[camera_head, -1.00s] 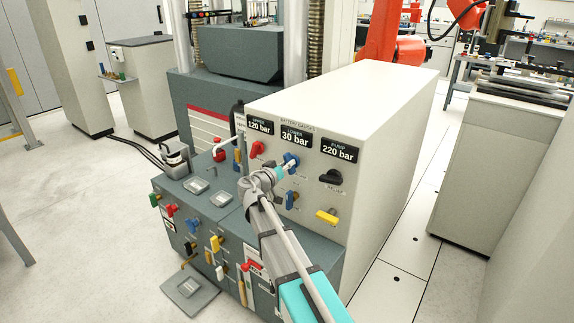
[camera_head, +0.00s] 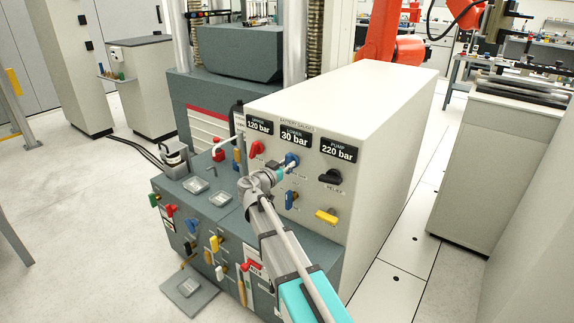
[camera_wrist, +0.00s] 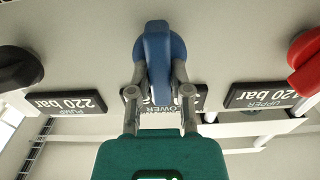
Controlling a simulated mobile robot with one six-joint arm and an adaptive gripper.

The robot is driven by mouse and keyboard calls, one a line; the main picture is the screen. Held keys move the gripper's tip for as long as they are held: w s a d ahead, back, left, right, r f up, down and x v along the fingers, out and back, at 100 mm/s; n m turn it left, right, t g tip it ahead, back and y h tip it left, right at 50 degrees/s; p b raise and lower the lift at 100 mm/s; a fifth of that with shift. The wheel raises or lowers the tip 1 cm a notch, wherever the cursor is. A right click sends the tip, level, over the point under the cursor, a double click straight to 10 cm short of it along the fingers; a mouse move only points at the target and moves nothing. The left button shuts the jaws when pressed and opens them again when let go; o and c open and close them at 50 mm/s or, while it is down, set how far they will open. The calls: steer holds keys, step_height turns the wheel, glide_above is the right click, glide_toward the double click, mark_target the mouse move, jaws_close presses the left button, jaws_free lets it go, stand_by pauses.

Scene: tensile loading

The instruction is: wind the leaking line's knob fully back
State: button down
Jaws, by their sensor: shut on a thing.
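The blue knob (camera_head: 292,160) sits on the white panel just under the gauge marked LOWER (camera_head: 297,138), which reads 30 bar. In the wrist view the blue knob (camera_wrist: 158,58) points up and down in the picture, with one finger on each side. My gripper (camera_head: 283,169) is shut on this knob; it also shows in the wrist view (camera_wrist: 158,84). The fingers hide part of the LOWER gauge there. The UPPER gauge (camera_head: 259,124) reads 120 bar, and the PUMP gauge (camera_head: 338,149) reads 220 bar.
A red knob (camera_head: 257,148) is left of the held knob and a black knob (camera_head: 331,177) is right of it. Several coloured valves line the grey cabinet front.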

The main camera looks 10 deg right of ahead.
steer(key=c, duration=0.6)
jaws_free()
steer(key=shift+o, duration=0.2)
steer(key=shift+s+a, duration=0.1)
steer(key=v, duration=1.1)
steer(key=shift+s+a, duration=0.2)
steer(key=shift+a, duration=0.05)
steer(key=shift+d+f, duration=0.1)
